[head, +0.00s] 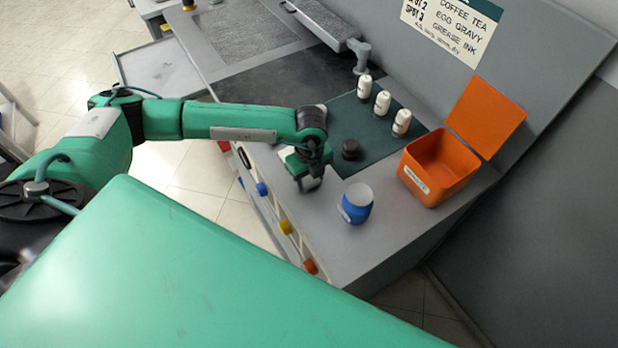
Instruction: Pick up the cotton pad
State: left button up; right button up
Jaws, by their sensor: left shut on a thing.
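My left gripper (309,182) points down at the near edge of the grey counter (383,233), left of a blue jar (356,205) with a pale round top. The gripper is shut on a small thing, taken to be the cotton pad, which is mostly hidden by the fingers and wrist. No other cotton pad can be made out on the counter. I cannot tell whether the held thing touches the counter. My right gripper is not in view.
An open orange bin (437,166) with a raised lid stands at the right. Three white bottles (382,103) and a dark round object (350,149) stand on a dark green mat (393,147). Coloured knobs (286,227) line the counter front. Counter around the jar is clear.

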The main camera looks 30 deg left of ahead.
aim_at(310, 179)
pick_arm(q)
notch_tip(310, 179, up, 20)
jog(key=b, duration=0.5)
jog(key=shift+f, duration=0.25)
jog(key=shift+o, duration=0.7)
